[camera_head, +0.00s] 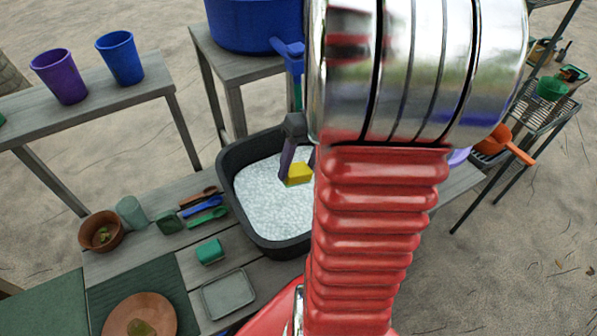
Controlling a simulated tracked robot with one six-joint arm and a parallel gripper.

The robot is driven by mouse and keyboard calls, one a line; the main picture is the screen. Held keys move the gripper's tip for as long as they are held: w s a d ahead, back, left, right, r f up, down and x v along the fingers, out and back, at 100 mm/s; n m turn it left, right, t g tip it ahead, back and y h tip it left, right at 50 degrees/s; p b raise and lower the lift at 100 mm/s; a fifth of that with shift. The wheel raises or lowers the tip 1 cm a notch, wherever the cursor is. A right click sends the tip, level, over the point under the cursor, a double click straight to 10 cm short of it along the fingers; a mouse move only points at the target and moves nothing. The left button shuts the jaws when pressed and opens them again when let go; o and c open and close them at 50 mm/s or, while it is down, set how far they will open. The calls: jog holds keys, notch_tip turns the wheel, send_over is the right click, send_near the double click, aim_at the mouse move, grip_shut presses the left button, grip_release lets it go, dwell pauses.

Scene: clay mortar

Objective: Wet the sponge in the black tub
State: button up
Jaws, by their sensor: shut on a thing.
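The black tub (228,180) stands on the low wooden bench in the middle of the view. It is filled with white, bubbly foam (265,205). My gripper (297,172) reaches down over the right part of the tub and is shut on a yellow sponge (299,176). The sponge is at or just above the foam; I cannot tell whether it touches. My arm hides the tub's right side and part of the gripper.
A blue basin (250,25) stands on a table behind. Purple (60,77) and blue (121,58) cups stand on the left table. Brushes (203,205), a green block (210,251) and a grey tray (229,294) lie left of the tub. A wire rack (540,107) stands right.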

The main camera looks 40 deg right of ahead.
jog(key=shift+r, duration=1.2)
